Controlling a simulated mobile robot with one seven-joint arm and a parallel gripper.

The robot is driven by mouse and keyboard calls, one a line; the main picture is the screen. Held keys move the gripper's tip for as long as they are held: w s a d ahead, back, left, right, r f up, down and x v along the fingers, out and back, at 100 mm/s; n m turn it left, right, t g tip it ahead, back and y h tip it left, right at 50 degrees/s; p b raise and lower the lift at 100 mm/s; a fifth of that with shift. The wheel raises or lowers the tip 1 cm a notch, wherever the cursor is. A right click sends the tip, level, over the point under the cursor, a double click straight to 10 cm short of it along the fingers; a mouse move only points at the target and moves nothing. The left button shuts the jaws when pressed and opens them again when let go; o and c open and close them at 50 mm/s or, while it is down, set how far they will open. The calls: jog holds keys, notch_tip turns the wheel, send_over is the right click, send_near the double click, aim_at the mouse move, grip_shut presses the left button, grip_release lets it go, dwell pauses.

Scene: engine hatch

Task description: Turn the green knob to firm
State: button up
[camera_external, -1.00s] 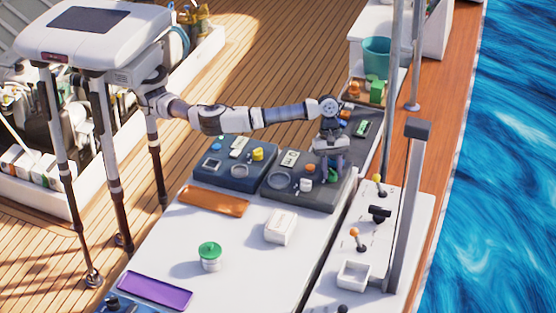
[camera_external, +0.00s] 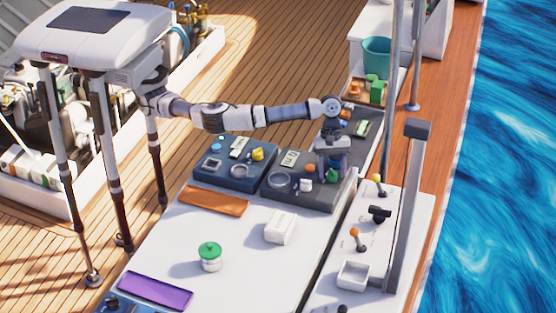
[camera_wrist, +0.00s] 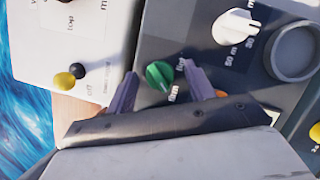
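The green knob (camera_wrist: 159,75) is on a dark grey panel (camera_wrist: 195,20) in the wrist view, with small printed labels beside it, one reading like "firm". My gripper (camera_wrist: 160,74) is open. Its two fingers stand on either side of the knob, with visible gaps, so they do not appear to grip it. In the external view the green knob (camera_external: 332,175) shows just below my gripper (camera_external: 334,174). Which way the knob points is not clear.
A white knob (camera_wrist: 236,27) and a round grey ring (camera_wrist: 295,50) are on the same panel. A white panel with a yellow-tipped lever (camera_wrist: 64,80) lies to the left. A green-lidded jar (camera_external: 210,257) and a white box (camera_external: 280,227) stand on the white counter.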

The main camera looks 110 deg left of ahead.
jog(key=b+v, duration=0.1)
jog(key=v, duration=1.2)
jog(key=shift+a+r, duration=0.2)
jog(key=shift+r, duration=0.15)
